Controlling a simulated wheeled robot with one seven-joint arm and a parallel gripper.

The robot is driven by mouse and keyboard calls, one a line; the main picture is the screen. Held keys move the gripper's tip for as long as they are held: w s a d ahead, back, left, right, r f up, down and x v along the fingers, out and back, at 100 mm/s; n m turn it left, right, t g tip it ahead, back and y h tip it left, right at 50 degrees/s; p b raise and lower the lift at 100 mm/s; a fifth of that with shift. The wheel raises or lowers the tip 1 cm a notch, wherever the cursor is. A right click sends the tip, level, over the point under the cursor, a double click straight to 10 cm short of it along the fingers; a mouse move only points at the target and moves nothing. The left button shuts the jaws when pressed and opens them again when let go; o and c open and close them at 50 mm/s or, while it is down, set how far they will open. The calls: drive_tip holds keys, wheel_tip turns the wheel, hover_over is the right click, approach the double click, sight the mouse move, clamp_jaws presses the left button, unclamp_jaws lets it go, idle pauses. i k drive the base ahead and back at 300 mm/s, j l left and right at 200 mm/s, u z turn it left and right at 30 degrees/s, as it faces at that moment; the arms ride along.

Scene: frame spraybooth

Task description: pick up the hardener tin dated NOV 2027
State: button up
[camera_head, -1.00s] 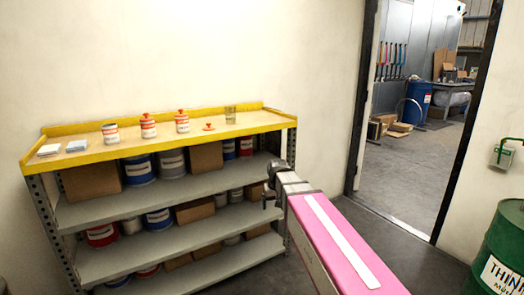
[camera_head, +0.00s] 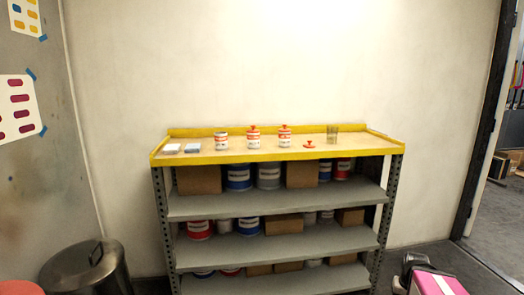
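Three small white tins with red bands stand upright on the yellow-edged top of a shelf unit. The left tin (camera_head: 221,141) has no red knob on top. The middle tin (camera_head: 253,138) and the right tin (camera_head: 285,137) each have a red knobbed top. Their labels are too small to read, so I cannot tell which is dated NOV 2027. A loose red cap (camera_head: 309,145) lies right of the tins. My gripper (camera_head: 404,272) is at the lower right, well below and apart from the tins; its fingers are not clear.
A clear cup (camera_head: 332,133) stands right of the cap. White and bluish stacks (camera_head: 192,148) lie at the left of the yellow-edged top (camera_head: 240,156). Lower shelves hold cans and cardboard boxes (camera_head: 301,174). A metal bin (camera_head: 85,268) stands at lower left; a doorway is at right.

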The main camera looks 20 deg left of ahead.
sight(221, 136)
drive_tip(key=u, duration=1.7)
